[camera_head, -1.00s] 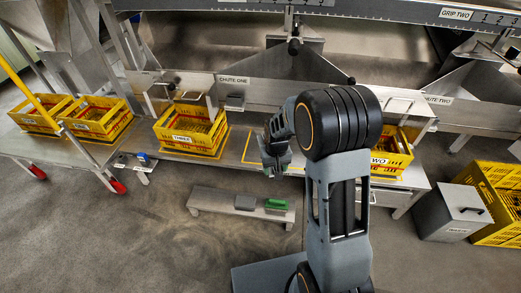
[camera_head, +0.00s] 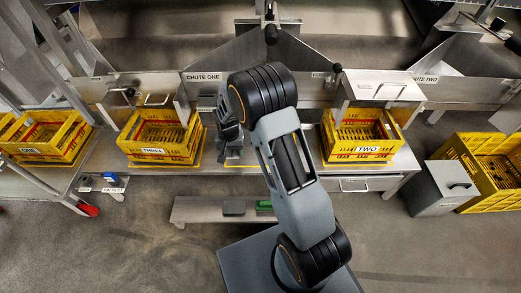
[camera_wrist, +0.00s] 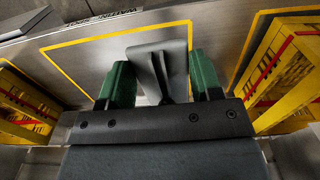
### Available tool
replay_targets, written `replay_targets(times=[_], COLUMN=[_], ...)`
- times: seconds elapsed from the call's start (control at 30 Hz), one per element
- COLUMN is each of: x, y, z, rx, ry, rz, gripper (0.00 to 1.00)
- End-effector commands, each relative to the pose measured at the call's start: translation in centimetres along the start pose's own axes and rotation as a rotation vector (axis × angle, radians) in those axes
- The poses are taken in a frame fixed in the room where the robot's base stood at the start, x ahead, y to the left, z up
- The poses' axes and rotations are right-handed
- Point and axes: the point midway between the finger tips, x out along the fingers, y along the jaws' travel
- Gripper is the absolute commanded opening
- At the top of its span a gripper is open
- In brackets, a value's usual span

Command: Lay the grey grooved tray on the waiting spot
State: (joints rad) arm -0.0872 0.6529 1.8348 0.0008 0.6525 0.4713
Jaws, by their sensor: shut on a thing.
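My gripper (camera_wrist: 163,85) has green fingers shut on a grey piece (camera_wrist: 158,66), which I take to be the grey tray. In the head view my gripper (camera_head: 232,142) is over the bench between crates THREE and TWO. The waiting spot seems to be the yellow-outlined area of bench (camera_wrist: 85,62), seen around and beyond the piece. I cannot tell whether the piece touches the bench.
Yellow crate THREE (camera_head: 160,151) stands left of my gripper and crate TWO (camera_head: 360,151) right. Chute one (camera_head: 203,77) is behind. A low shelf (camera_head: 190,209) in front holds a dark grey block (camera_head: 234,208) and a green one (camera_head: 265,205). A grey bin (camera_head: 440,188) stands far right.

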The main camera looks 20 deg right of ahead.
Motion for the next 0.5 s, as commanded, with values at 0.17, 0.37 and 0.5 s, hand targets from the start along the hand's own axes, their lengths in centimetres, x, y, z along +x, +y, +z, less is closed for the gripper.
replay_targets(times=[0.17, 0.37, 0.5], x=[2.3, 4.4, 6.5], y=[3.2, 7.2, 8.7], z=[-1.8, -3.9, -4.6], rx=[0.025, 0.02, 0.014], ry=[0.001, 0.001, -0.001], rz=[0.0, 0.0, 0.0], gripper=[0.32, 0.32, 0.32])
